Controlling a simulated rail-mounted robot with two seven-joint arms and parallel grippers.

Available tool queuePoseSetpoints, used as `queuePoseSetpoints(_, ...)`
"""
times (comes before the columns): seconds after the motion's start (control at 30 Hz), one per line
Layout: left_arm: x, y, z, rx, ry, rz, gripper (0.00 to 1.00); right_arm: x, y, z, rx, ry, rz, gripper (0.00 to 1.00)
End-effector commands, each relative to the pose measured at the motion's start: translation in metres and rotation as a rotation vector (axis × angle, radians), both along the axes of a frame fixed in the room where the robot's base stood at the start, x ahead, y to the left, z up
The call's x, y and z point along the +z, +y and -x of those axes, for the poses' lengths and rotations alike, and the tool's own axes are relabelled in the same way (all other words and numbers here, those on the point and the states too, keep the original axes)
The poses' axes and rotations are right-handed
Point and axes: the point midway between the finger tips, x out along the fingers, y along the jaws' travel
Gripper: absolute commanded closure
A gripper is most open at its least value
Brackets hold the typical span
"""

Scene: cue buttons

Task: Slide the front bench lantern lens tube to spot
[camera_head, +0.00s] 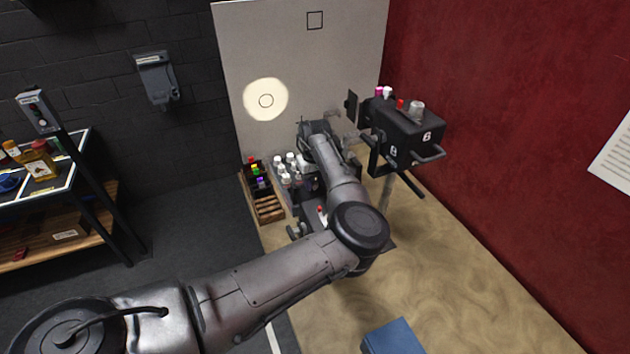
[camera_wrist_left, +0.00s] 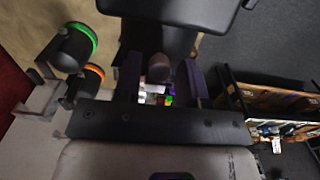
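My right gripper is out of view.
The pale screen (camera_head: 230,50) stands at the back. Crates of bottles (camera_head: 263,205) stand below it. A shelf rack (camera_head: 60,215) is at the left, a red wall (camera_head: 480,110) at the right, and a blue box (camera_head: 393,338) at the bottom.

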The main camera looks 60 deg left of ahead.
Motion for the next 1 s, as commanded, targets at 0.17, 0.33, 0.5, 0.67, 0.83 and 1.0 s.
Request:
queuePoseSetpoints(0.17, 0.000, 0.000, 0.000, 0.000, 0.000, 0.000, 0.79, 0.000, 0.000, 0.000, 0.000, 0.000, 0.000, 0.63)
queuePoseSetpoints(0.33, 0.000, 0.000, 0.000, 0.000, 0.000, 0.000, 0.96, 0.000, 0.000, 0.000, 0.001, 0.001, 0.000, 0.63)
queuePoseSetpoints(0.5, 0.000, 0.000, 0.000, 0.000, 0.000, 0.000, 1.00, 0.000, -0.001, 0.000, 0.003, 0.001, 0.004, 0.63)
queuePoseSetpoints(0.67, 0.001, 0.001, 0.000, 0.001, 0.000, 0.000, 1.00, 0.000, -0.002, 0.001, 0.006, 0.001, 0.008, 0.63)
queuePoseSetpoints(0.83, 0.005, 0.008, 0.000, 0.002, 0.000, 0.000, 1.00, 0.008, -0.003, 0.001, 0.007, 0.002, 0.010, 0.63)
queuePoseSetpoints(1.0, 0.007, 0.018, -0.002, -0.001, 0.001, 0.000, 1.00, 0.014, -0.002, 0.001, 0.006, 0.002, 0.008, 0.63)
